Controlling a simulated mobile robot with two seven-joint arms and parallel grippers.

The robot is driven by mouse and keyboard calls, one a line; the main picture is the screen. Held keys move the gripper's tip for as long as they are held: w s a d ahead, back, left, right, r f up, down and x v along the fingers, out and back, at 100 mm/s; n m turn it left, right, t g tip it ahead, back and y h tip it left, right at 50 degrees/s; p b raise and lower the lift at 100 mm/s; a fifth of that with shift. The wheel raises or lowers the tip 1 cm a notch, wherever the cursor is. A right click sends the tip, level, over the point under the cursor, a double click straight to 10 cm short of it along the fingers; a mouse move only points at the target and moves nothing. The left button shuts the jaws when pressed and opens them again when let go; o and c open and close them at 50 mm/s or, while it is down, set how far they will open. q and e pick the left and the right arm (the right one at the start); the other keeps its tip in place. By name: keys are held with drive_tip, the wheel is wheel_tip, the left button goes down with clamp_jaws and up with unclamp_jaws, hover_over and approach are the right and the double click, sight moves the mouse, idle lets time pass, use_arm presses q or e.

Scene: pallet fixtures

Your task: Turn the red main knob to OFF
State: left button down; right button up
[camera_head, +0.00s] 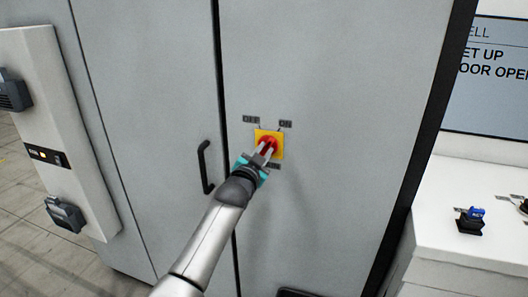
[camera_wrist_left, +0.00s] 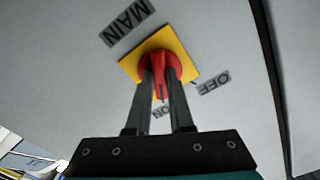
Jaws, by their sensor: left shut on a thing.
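The red main knob (camera_head: 268,141) sits on a yellow plate (camera_head: 279,152) on the grey cabinet door. The OFF label (camera_head: 251,119) is at its upper left and the ON label (camera_head: 285,124) at its upper right. My left gripper (camera_head: 266,150) reaches the knob from below and is shut on it. In the left wrist view, both fingers (camera_wrist_left: 160,82) lie on either side of the knob's red handle (camera_wrist_left: 160,64). The handle's marked end points toward the ON label (camera_wrist_left: 162,112), away from the OFF label (camera_wrist_left: 214,82). My right gripper is not in view.
A black door handle (camera_head: 205,167) stands out left of the knob, beside the door seam. A white panel with black fittings (camera_head: 62,150) is at the far left. A white counter (camera_head: 450,185) with small parts stands at the right. The door around the knob is clear.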

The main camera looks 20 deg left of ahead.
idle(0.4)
use_arm(q)
drive_tip(key=n+p, duration=0.1)
drive_tip(key=n, duration=0.4)
drive_tip(key=shift+n+p, duration=0.3)
drive_tip(key=n, duration=0.3)
drive_tip(key=shift+n+p, duration=0.35)
drive_tip(key=shift+n, duration=1.35)
drive_tip(key=c, duration=0.8)
unclamp_jaws()
drive_tip(key=shift+s, duration=0.1)
